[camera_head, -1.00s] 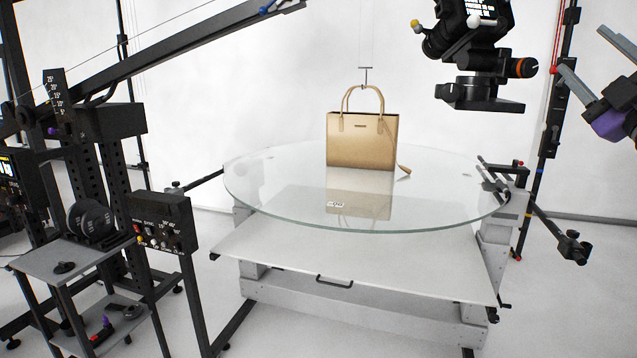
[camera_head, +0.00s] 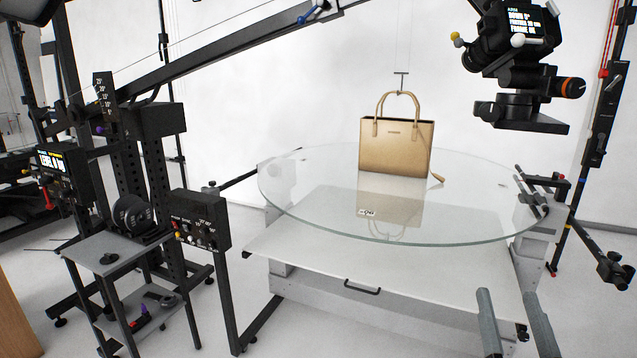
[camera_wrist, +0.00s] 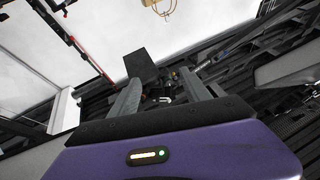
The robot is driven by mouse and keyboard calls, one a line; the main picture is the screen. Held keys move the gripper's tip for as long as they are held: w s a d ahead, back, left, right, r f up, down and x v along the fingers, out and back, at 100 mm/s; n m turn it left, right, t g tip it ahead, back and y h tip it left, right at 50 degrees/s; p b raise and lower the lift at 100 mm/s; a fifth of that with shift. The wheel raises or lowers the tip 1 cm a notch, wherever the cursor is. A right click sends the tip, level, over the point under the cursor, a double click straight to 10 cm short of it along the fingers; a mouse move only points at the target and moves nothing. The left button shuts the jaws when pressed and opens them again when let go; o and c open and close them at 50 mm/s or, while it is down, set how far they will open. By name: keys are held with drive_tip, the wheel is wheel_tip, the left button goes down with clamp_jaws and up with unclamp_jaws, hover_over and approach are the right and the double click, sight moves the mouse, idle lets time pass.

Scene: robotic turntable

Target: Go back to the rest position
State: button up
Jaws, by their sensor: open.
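My gripper (camera_head: 514,322) shows at the lower right of the head view, its two grey fingers spread apart with nothing between them. In the wrist view my gripper (camera_wrist: 160,97) has its purple body at the bottom and both fingers apart and empty. A tan handbag (camera_head: 396,147) stands upright on the round glass turntable (camera_head: 300,208), well behind and to the left of my fingers. A thin line with a small bar is above the bag's handles. The rest of my arm is out of the head view.
A camera (camera_head: 515,45) hangs at the upper right. A long dark boom (camera_head: 225,52) crosses the top. A white panel (camera_head: 350,265) sits under the glass. Grey floor shows at front centre.

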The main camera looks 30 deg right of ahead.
drive_tip(key=s+a+f+n+g+y+p, duration=0.2)
drive_tip(key=s+a+f+y, duration=0.4)
drive_tip(key=s+a, duration=0.4)
drive_tip(key=s+a+f+n+g+y+p, duration=0.1)
drive_tip(key=s+a+f+n+y, duration=0.4)
drive_tip(key=s+a, duration=0.5)
wheel_tip(320, 180, down, 3)
drive_tip(key=a+y+p, duration=0.1)
drive_tip(key=a+y, duration=0.1)
drive_tip(key=shift+a+f+g, duration=0.2)
drive_tip(key=shift+a+g, duration=0.1)
drive_tip(key=shift+g, duration=0.1)
idle(1.6)
